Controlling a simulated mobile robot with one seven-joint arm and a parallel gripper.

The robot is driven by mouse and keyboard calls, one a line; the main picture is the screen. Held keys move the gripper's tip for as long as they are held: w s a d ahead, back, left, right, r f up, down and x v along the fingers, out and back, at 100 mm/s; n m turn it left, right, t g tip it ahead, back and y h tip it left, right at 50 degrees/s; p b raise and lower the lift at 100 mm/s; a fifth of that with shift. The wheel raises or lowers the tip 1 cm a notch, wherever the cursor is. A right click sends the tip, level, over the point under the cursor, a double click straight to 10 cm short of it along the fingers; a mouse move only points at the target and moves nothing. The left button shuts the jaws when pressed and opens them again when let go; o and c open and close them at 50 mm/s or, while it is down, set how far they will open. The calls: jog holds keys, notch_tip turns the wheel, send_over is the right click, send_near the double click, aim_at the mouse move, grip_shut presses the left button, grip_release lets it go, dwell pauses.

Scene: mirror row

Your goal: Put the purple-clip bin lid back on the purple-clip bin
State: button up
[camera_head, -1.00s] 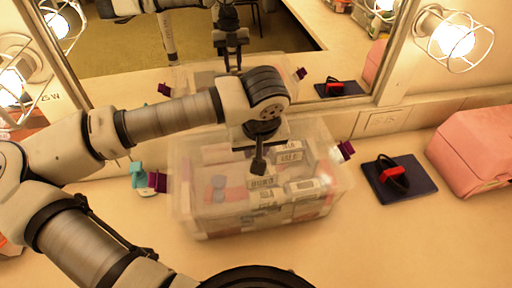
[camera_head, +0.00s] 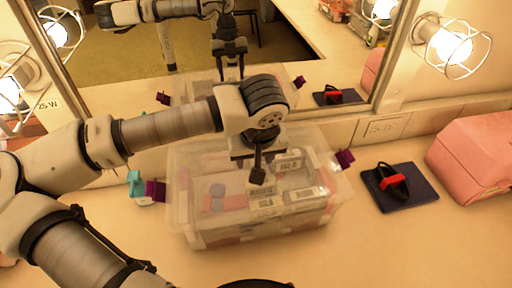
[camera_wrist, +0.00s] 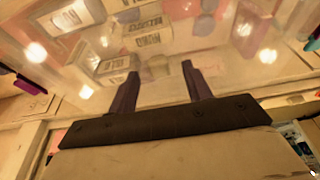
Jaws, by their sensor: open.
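The purple-clip bin (camera_head: 212,232) is a clear box on the counter with labelled packs inside. It has a purple clip at its left (camera_head: 155,190) and right (camera_head: 345,158). A clear sheet with bright reflections, seemingly the bin lid (camera_wrist: 215,50), lies across the bin's top under my gripper; its edges are faint, and I cannot tell whether it sits flush. My gripper (camera_head: 257,176) is above the middle of the bin, pointing down. In the wrist view its two dark fingers (camera_wrist: 160,82) stand apart with nothing clearly between them. I cannot tell whether the fingertips touch the clear surface.
A dark pad (camera_head: 408,192) with a red-and-black item (camera_head: 391,178) lies right of the bin. A pink case (camera_head: 475,155) stands beyond it. A teal item (camera_head: 138,187) is behind the left clip. A mirror (camera_head: 300,45) and caged lamps (camera_head: 450,45) line the wall.

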jog(key=w+a+p+v, duration=0.1)
jog(key=p+v, duration=0.1)
jog(key=v, duration=1.7)
jog(key=shift+w+d+r, duration=0.35)
jog(key=shift+d+r, duration=0.05)
